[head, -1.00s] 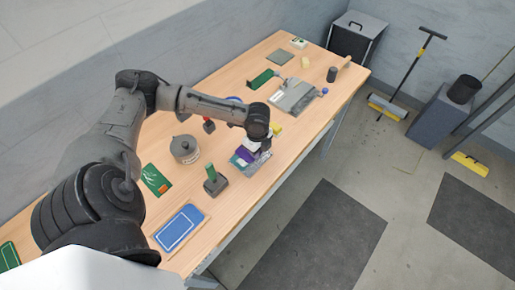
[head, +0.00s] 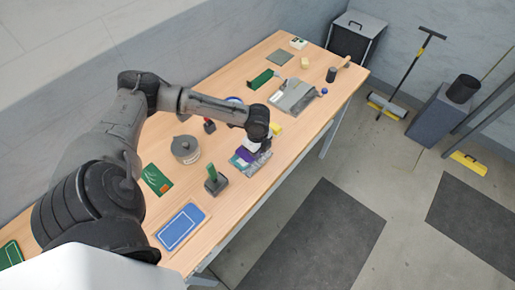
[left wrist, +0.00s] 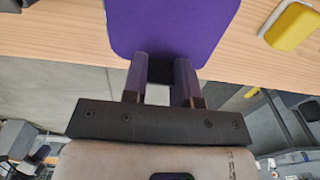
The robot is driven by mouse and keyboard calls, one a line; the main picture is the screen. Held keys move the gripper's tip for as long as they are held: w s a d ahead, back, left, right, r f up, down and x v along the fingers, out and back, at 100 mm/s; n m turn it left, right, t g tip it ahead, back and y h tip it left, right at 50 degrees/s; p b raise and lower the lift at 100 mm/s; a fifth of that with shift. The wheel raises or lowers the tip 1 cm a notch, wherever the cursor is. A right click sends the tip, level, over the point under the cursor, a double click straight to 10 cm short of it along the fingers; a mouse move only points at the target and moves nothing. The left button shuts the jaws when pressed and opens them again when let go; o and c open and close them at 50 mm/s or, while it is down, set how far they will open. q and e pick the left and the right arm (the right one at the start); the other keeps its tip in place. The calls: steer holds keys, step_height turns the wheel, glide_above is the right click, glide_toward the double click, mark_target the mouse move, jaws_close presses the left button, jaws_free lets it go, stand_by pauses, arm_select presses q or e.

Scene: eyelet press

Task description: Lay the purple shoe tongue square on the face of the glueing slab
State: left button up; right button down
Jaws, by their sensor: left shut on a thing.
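My left gripper (left wrist: 160,82) is shut on the near edge of the purple shoe tongue (left wrist: 172,22), which extends beyond the fingertips in the left wrist view. In the head view the left gripper (head: 254,147) is low over the table, and its wrist partly covers the tongue (head: 244,154). A flat grey piece with coloured edges (head: 256,167) shows right under or beside the tongue; I cannot tell whether this is the glueing slab, or whether the tongue touches it. My right gripper is not in view.
On the wooden table (head: 220,210), a lidded grey pot (head: 185,149) and a green-handled tool on a dark base (head: 215,181) stand left of the gripper. A yellow block (head: 275,129) is close behind it. A blue board (head: 181,227) lies near the front, and a grey plate (head: 293,96) farther back.

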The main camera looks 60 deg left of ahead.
arm_select(q)
steer(key=shift+f, duration=0.25)
stand_by(0.4)
steer(key=shift+f, duration=0.7)
steer(key=shift+f, duration=0.15)
stand_by(0.7)
steer(key=shift+p, duration=0.4)
steer(key=shift+f, duration=1.2)
stand_by(0.8)
steer(key=shift+f+p, duration=0.1)
steer(key=shift+p, duration=0.2)
stand_by(1.5)
steer(key=o, duration=1)
